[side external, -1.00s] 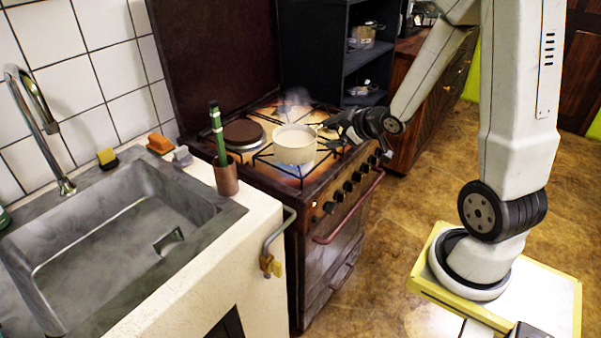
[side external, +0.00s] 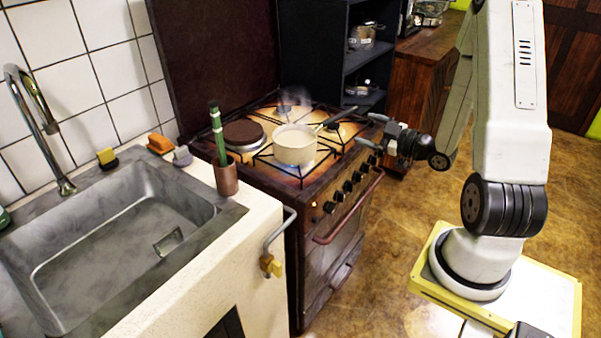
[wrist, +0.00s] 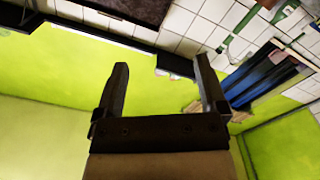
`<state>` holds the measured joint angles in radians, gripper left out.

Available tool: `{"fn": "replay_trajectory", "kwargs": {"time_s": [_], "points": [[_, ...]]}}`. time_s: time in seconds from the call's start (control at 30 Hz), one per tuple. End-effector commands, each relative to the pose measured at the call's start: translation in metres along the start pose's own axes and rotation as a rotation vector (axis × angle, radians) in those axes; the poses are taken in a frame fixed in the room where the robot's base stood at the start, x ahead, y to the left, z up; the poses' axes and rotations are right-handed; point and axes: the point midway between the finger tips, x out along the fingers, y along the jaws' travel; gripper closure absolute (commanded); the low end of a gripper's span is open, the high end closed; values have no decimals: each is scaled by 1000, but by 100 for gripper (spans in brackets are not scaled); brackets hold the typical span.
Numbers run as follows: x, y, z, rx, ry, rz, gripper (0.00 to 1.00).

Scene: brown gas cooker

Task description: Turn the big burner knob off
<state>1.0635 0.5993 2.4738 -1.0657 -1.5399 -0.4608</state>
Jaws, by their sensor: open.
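The brown gas cooker (side external: 262,185) stands in the middle of the side view. A row of dark knobs (side external: 348,186) runs along its front panel; I cannot tell which one is the big burner knob or how each is turned. A cream pan (side external: 294,145) sits on a front burner, with a blue flame glow beneath it. My gripper (side external: 373,132) is at the right front edge of the cooker, above the far end of the knob row. In the wrist view its two fingers (wrist: 162,82) are wide apart with nothing between them.
The pan's handle (side external: 336,118) points back and right towards my gripper. A sink (side external: 120,225) and counter lie left of the cooker, with a brown cup (side external: 227,180) near the edge. The floor (side external: 395,230) in front of the cooker is clear.

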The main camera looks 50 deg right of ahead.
Motion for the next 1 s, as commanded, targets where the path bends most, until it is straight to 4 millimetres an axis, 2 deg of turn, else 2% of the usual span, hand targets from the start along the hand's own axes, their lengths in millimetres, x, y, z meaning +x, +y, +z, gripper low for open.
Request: {"fn": "replay_trajectory", "kwargs": {"time_s": [0.57,1.0], "points": [[0,-53,91,5,-4,-1,9],[-1,-101,174,3,-4,0,9]]}}
